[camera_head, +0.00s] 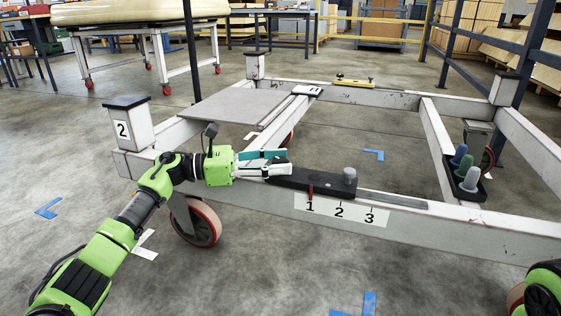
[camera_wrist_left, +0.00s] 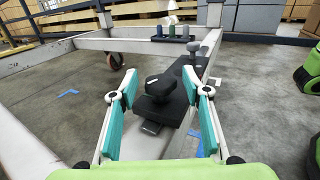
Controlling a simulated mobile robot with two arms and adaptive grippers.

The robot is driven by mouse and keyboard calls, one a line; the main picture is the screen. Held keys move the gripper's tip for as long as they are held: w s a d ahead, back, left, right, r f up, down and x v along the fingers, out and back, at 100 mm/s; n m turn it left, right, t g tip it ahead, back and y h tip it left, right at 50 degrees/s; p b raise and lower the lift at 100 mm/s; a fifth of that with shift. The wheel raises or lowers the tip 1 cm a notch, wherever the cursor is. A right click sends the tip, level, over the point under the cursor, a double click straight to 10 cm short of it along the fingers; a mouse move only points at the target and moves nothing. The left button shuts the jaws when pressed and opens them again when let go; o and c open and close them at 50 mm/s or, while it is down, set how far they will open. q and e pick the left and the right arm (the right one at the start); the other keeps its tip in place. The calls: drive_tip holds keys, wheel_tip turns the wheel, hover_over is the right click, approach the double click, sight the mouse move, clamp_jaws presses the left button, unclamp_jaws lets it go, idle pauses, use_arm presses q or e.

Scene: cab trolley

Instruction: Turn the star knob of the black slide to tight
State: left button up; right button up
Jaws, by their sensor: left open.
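The black slide (camera_head: 315,182) lies on the near rail of the trolley frame, with a red pointer (camera_head: 310,191) at the 1 on the label. A grey knob stands on its right part. In the left wrist view the black star knob (camera_wrist_left: 161,86) sits on the near end of the slide (camera_wrist_left: 172,108). My left gripper (camera_head: 287,162) is open around the near end of the slide; in the left wrist view its teal fingers (camera_wrist_left: 160,88) stand either side of the star knob, apart from it. In the head view the fingers mostly hide the knob. My right gripper is out of view.
The label (camera_head: 340,210) reads 1, 2, 3. A black tray (camera_head: 484,190) with blue, green and grey pegs sits on the right of the frame. A grey plate (camera_head: 225,106) covers the frame's left part. A post (camera_head: 130,124) marked 2 rises at the left corner.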

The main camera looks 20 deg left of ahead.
use_arm(q)
drive_tip(key=v, duration=1.1)
drive_tip(key=shift+r, duration=0.1)
